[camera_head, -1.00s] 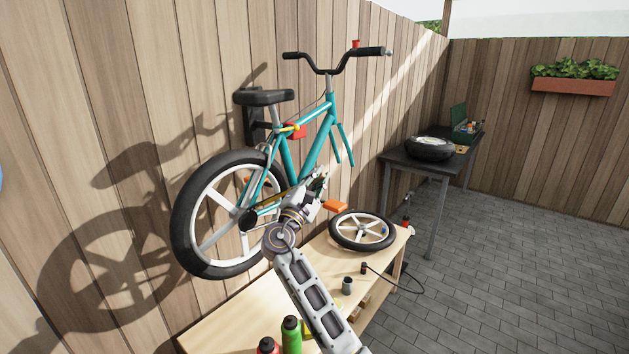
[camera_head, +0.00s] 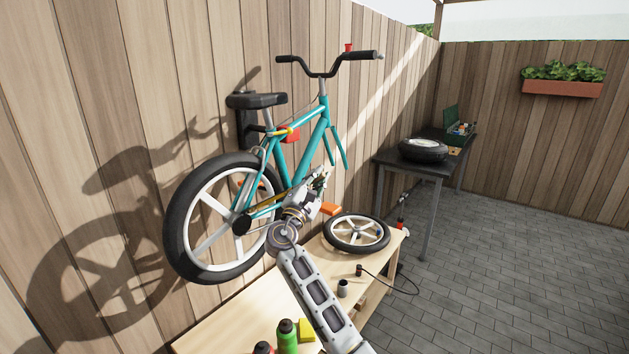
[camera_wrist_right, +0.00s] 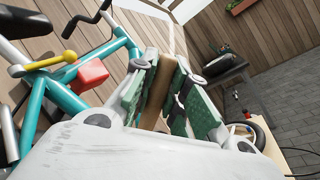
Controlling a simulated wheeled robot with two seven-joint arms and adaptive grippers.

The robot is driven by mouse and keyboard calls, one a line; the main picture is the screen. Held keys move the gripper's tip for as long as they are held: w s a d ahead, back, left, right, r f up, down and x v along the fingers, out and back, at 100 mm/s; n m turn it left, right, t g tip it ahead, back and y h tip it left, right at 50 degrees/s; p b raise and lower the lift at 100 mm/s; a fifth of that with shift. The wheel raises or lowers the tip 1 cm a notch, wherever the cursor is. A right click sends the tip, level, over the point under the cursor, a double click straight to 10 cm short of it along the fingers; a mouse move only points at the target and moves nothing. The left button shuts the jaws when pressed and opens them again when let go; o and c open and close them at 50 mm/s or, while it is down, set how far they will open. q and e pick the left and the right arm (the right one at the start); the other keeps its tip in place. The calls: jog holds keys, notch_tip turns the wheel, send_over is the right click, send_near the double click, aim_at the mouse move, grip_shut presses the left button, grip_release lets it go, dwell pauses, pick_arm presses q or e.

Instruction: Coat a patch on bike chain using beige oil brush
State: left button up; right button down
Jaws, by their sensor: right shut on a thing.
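The teal bike (camera_head: 312,140) hangs at the wooden fence. A stretch of its golden-brown chain (camera_head: 264,204) shows behind my right arm, and the rest is hidden. My right gripper (camera_head: 321,178) is in front of the frame, to the right of the visible chain and apart from it as far as I can tell. In the wrist view my right gripper (camera_wrist_right: 166,92) has its green pads shut on a flat brown-beige piece, the oil brush (camera_wrist_right: 164,84). The brush's tip is hard to make out. My left gripper is not in view.
The wooden workbench (camera_head: 237,321) below holds a loose wheel (camera_head: 357,232), a grey cup (camera_head: 343,287), a green bottle (camera_head: 287,337) and a yellow block (camera_head: 306,330). A dark table (camera_head: 428,169) stands behind. The paved floor on the right is open.

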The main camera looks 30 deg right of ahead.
jog(key=shift+w+d, duration=0.15)
jog(key=shift+d, duration=0.15)
jog(key=s+d+p, duration=0.1)
jog(key=s+d, duration=0.1)
jog(key=s, duration=0.3)
jog(key=shift+s+d+p, duration=0.15)
jog(key=shift+s+p, duration=0.15)
jog(key=shift+p, duration=0.05)
dwell(0.6)
jog(key=shift+s, duration=0.1)
jog(key=shift+s+d+p, duration=0.15)
jog(key=shift+s+d, duration=0.15)
jog(key=shift+s, duration=0.35)
jog(key=shift+s+d+p, duration=0.15)
jog(key=shift+s+d, duration=0.1)
jog(key=shift+s, duration=0.4)
jog(key=shift+w, duration=0.15)
dwell(0.7)
jog(key=shift+w+a+b, duration=0.35)
jog(key=shift+w+a, duration=0.1)
jog(key=shift+w, duration=0.6)
jog(key=shift+w+a+b, duration=0.4)
jog(key=shift+w+a, duration=0.05)
jog(key=shift+w, duration=0.65)
jog(key=shift+w+a+b, duration=0.35)
jog(key=shift+w+a, duration=0.1)
jog(key=shift+w, duration=0.6)
jog(key=shift+w+a, duration=0.35)
jog(key=shift+w, duration=0.45)
